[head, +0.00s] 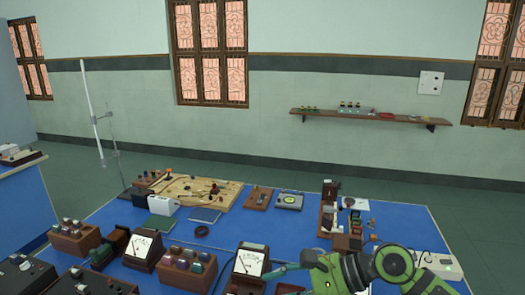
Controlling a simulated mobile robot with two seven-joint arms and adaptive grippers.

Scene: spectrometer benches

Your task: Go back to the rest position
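My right arm (394,263), green and black, comes in at the bottom right over the front of the blue bench. Thin teal parts at its left end, which look like my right gripper (280,279), are low in the picture beside a white-faced meter. They are partly cut off by the bottom edge, so how far they are spread is unclear. No held thing shows there. My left arm and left gripper are not in view.
The blue bench (285,222) is crowded with meters (250,262), wooden terminal boxes (187,268) and a wooden circuit board (190,190). A tall stand (92,105) rises at its back left. A white power strip (438,264) lies right of my arm. A wall shelf (370,116) is behind.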

